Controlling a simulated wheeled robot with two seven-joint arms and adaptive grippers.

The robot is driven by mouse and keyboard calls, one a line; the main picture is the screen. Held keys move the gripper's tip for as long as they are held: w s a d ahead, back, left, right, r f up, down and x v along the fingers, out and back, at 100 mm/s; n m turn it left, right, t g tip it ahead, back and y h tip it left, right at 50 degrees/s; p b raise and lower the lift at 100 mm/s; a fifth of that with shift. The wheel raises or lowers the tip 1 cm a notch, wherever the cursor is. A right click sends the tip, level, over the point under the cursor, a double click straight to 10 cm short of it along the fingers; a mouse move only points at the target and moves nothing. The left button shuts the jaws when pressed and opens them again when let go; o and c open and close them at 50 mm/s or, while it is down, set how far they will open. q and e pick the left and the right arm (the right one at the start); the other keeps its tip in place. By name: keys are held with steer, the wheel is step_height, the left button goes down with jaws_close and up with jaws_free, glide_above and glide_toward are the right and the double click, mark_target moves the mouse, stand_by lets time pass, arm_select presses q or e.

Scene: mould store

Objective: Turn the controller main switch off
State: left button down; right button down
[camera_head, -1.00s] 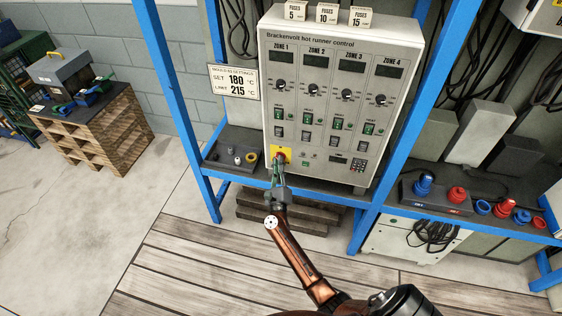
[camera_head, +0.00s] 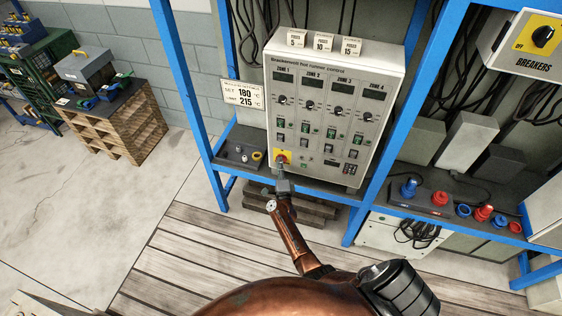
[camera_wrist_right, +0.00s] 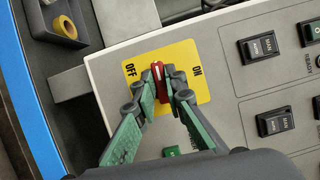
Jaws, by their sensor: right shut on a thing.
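The controller (camera_head: 315,150) is a light grey cabinet on a blue-framed rack in the head view. Its main switch, at the lower left of its front, is a red handle (camera_wrist_right: 158,76) on a yellow plate (camera_head: 283,157), mostly hidden by my gripper in the head view. In the right wrist view the yellow plate (camera_wrist_right: 179,57) has OFF on the left and ON on the right. The red handle stands roughly upright between the two words. My right gripper (camera_head: 281,172) is shut on the handle, with its fingertips (camera_wrist_right: 165,83) on either side. My left gripper is out of view.
A dark tray (camera_head: 240,156) with small parts and a yellow roll (camera_wrist_right: 65,28) lies left of the controller. Fuse boxes (camera_head: 323,43) stand on top. A breaker box (camera_head: 520,52) with its own yellow OFF switch hangs at the right. Blue uprights flank the controller.

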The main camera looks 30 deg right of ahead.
steer(key=shift+a+n+p, duration=0.1)
steer(key=shift+n+p, duration=0.3)
steer(key=shift+p, duration=0.05)
steer(key=c, duration=2)
jaws_free()
steer(key=shift+w, duration=0.1)
